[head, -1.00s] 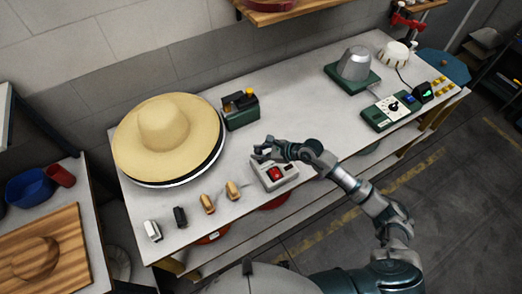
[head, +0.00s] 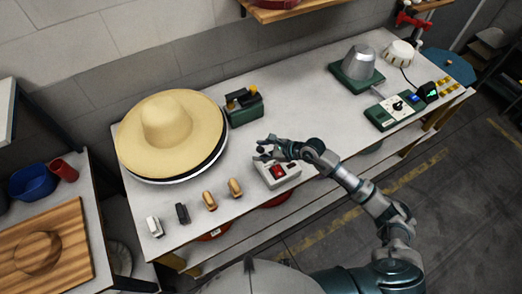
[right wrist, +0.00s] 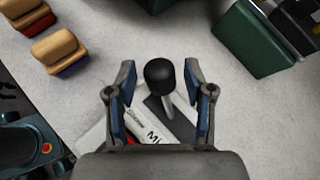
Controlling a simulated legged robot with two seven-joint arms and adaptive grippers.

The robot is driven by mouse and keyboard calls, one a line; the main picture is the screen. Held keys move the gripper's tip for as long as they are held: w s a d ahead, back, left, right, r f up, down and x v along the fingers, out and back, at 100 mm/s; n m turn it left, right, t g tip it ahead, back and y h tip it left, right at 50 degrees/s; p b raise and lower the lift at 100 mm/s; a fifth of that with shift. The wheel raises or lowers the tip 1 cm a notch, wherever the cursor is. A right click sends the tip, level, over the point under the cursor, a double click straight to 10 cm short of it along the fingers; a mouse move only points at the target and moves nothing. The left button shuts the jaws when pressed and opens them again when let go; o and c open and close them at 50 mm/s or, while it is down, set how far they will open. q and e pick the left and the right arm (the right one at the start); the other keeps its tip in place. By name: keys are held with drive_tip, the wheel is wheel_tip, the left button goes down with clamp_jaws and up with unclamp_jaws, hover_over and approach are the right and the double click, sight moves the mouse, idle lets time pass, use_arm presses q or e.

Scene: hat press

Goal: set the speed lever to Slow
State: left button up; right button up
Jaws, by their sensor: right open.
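The speed lever shows in the right wrist view as a black round knob (right wrist: 160,74) on a short grey stem. It rises from a dark slotted plate on a light control box (right wrist: 150,124) with partly hidden lettering. My right gripper (right wrist: 159,75) is open, with one finger on each side of the knob and gaps on both sides. In the head view the box (head: 291,178) has a red switch (head: 278,171), and my right gripper (head: 264,149) is over its back left part. My left gripper is not in view.
A straw hat (head: 168,120) sits on a round form at the left. A green box (head: 245,108) stands behind the lever. Several small brushes (head: 210,201) lie to the front left. A green control panel (head: 397,109) is at the right. Bench between is clear.

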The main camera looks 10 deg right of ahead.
drive_tip(key=v, duration=1.1)
drive_tip(key=shift+d, duration=0.4)
drive_tip(key=shift+s+r, duration=0.1)
drive_tip(key=shift+r, duration=0.05)
